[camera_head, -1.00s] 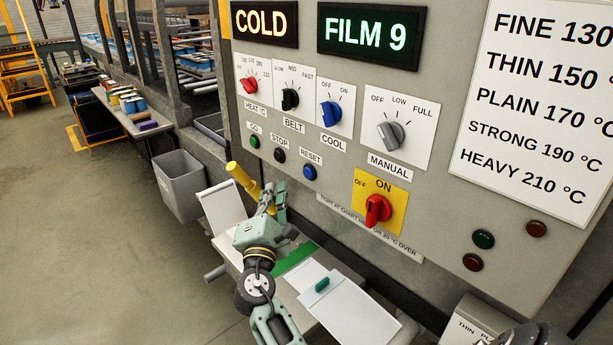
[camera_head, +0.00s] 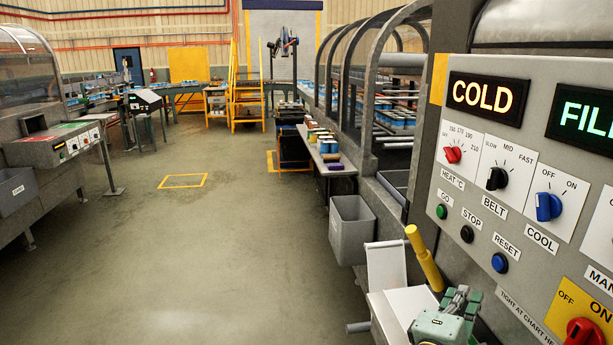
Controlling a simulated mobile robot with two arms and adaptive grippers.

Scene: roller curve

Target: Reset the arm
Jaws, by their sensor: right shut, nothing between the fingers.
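My right gripper (camera_head: 460,300) is at the bottom right, pale green, with its fingers shut and empty. It is in front of the grey control panel (camera_head: 455,225), below the blue RESET button (camera_head: 499,263), and beside a yellow cylindrical handle (camera_head: 425,258). I cannot tell whether it touches the handle. Most of my right arm is cut off by the lower edge. My left gripper is not in view.
The panel has a lit COLD display (camera_head: 482,96), knobs and buttons. A grey bin (camera_head: 352,232) stands left of it, and a shelf with coloured spools (camera_head: 322,142) is behind. Another machine (camera_head: 60,145) stands at far left. The floor (camera_head: 190,255) between is open.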

